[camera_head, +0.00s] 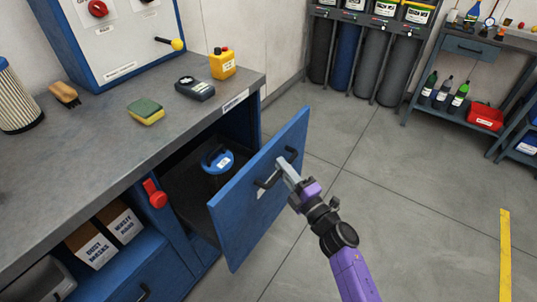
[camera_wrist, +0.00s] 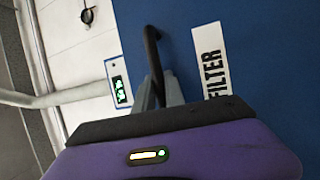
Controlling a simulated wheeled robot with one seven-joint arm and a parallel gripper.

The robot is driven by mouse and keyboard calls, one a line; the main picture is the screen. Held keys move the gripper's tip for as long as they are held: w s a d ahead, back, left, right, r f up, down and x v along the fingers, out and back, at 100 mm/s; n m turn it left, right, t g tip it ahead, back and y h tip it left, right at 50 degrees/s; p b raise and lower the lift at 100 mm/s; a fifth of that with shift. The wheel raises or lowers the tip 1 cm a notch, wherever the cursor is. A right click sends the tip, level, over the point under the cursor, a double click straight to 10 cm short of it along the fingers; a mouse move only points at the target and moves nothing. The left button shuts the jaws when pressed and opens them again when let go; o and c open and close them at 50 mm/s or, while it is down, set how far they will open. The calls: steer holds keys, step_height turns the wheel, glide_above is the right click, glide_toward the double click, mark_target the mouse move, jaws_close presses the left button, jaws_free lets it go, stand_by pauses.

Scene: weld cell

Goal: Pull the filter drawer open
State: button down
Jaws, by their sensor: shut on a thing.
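The blue filter drawer (camera_head: 262,190) stands pulled out from the cabinet under the grey worktop. Its dark interior shows, with a round blue-topped filter (camera_head: 217,160) inside. A black bar handle (camera_head: 268,181) is on the drawer front; it also shows in the wrist view (camera_wrist: 152,48), beside a white label (camera_wrist: 211,62) reading FILTER. My gripper (camera_head: 284,170) is at the drawer front, its fingers shut on the handle. In the wrist view the fingers (camera_wrist: 157,92) close around the lower part of the handle, and the far side of the grip is hidden.
A red latch or knob (camera_head: 155,194) sits on the cabinet left of the drawer opening. The grey worktop (camera_head: 95,135) holds a sponge (camera_head: 146,111), a dark meter (camera_head: 195,88) and a yellow bottle (camera_head: 222,64). The floor (camera_head: 410,215) right of the drawer is clear.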

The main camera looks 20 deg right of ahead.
steer(key=s+d+p, duration=0.3)
steer(key=s+d, duration=0.6)
steer(key=s, duration=0.4)
steer(key=shift+s+p, duration=0.3)
steer(key=shift+p, duration=0.1)
steer(key=shift+f, duration=0.1)
steer(key=c, duration=1.7)
jaws_free()
steer(key=b+v, duration=0.1)
steer(key=v, duration=0.6)
steer(key=shift+s, duration=0.35)
steer(key=shift+d, duration=0.15)
